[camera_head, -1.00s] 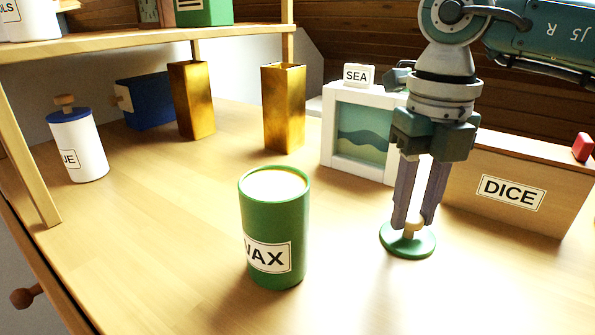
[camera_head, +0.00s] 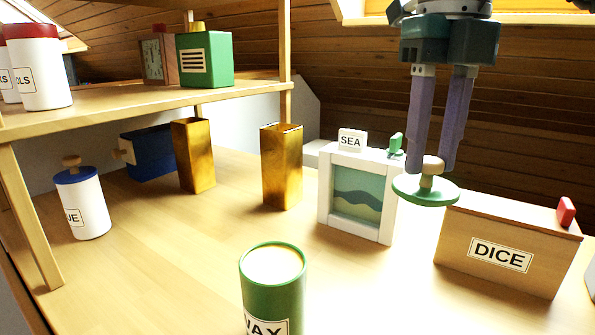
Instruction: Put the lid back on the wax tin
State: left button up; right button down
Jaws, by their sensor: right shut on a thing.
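The green wax tin (camera_head: 273,290) stands upright on the table at the front middle, its top open and its label cut off by the frame's lower edge. The green lid (camera_head: 425,191) is a round disc with a pale wooden knob. My right gripper (camera_head: 434,168) points down and is shut on the lid's knob, holding the lid in the air to the right of and higher than the tin. My left gripper is not in view.
A white SEA frame (camera_head: 383,212) and a wooden DICE box (camera_head: 500,254) stand behind and right. Two gold vases (camera_head: 281,168), a white jar (camera_head: 84,208) and a blue box (camera_head: 152,152) stand at the left and back. A shelf (camera_head: 120,108) bears several containers. Table around the tin is clear.

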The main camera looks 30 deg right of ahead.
aim_at(431, 159)
jog(key=shift+r+p, duration=0.55)
jog(key=shift+r, duration=1)
